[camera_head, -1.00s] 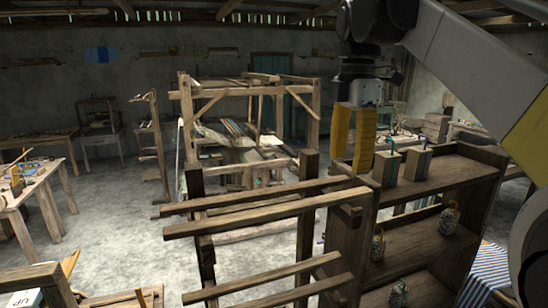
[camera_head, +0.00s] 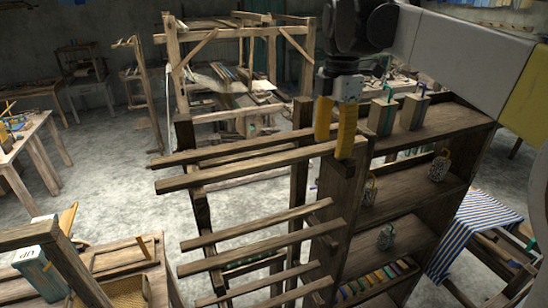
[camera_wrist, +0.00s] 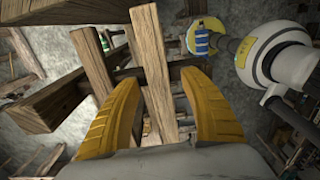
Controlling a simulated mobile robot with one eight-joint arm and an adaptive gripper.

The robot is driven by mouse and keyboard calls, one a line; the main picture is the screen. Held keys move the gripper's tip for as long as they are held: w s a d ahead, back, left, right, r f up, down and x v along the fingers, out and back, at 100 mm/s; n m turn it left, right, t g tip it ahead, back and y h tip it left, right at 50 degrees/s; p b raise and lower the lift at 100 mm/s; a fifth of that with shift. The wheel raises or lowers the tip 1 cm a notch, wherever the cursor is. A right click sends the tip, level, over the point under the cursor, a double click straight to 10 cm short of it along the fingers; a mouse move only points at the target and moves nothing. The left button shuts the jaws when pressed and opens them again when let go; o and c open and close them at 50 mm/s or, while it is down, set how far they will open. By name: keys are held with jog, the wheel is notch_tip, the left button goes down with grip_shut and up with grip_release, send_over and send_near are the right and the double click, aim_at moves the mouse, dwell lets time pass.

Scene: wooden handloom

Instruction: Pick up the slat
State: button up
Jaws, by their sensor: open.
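Several wooden slats lie across a dark upright frame in the head view. The nearer top slat (camera_head: 245,166) runs to my gripper (camera_head: 333,148) near its right end. My gripper has two yellow fingers, apart and pointing down. In the wrist view, a slat (camera_wrist: 153,70) passes between the open fingers of my gripper (camera_wrist: 165,135), with space on both sides. A second slat (camera_wrist: 94,65) lies to the left of it. In the head view, the front finger hides part of the nearer top slat. I cannot tell whether either finger touches the wood.
A dark shelf unit (camera_head: 450,137) stands right of the slats, with small blocks on top and patterned jars on its shelves. A striped cloth (camera_head: 475,230) hangs at the right. A wooden loom (camera_head: 172,80) stands behind. Tables are at the left, with open floor between.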

jog(key=shift+w+f, duration=0.15)
jog(key=shift+w, duration=0.05)
jog(key=shift+s, duration=0.25)
jog(key=c, duration=0.8)
grip_shut()
jog(key=shift+r, duration=0.2)
